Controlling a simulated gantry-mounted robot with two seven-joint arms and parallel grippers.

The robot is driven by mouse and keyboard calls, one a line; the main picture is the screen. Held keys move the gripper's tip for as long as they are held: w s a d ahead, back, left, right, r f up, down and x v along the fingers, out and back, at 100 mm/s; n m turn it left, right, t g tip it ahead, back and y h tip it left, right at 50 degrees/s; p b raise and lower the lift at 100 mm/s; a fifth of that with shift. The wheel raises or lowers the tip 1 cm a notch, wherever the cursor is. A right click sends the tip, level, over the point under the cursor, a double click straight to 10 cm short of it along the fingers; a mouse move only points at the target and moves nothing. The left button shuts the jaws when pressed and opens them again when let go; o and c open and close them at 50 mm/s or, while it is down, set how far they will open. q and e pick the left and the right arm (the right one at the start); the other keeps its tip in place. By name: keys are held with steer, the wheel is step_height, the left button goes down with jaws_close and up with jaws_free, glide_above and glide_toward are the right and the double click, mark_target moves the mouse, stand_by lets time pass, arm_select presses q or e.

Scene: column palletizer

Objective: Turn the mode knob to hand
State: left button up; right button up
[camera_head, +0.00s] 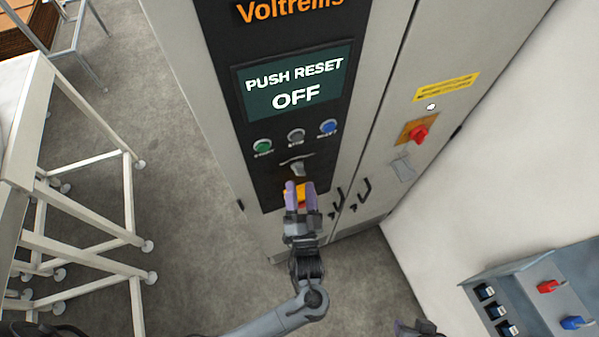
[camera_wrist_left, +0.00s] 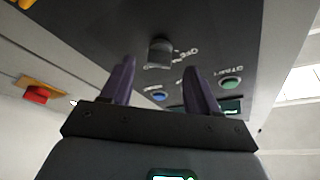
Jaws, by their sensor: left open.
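The mode knob (camera_head: 298,169) is a small grey knob under an arc-shaped label, on the black panel below the button row. It also shows in the left wrist view (camera_wrist_left: 161,52), with lettering around it too small to read surely. My left gripper (camera_head: 300,188) is open, its purple fingers just below the knob in the head view. In the wrist view the knob stands beyond the fingertips (camera_wrist_left: 160,72), between their lines and apart from them. A yellow part (camera_head: 301,194) shows between the fingers, mostly hidden. My right gripper (camera_head: 402,326) is cut off at the bottom edge.
Green (camera_head: 263,146), grey (camera_head: 296,135) and blue (camera_head: 328,126) buttons sit above the knob, under a display (camera_head: 297,84) reading "PUSH RESET OFF". A red rotary switch (camera_head: 419,133) is on the right door. A white-framed table (camera_head: 75,205) stands left; a control box (camera_head: 520,292) is lower right.

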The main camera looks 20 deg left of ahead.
mark_target(299, 175)
arm_select(q)
steer(key=shift+p+x, duration=0.5)
steer(key=shift+x, duration=1.65)
steer(key=shift+c, duration=0.3)
steer(key=c, duration=1)
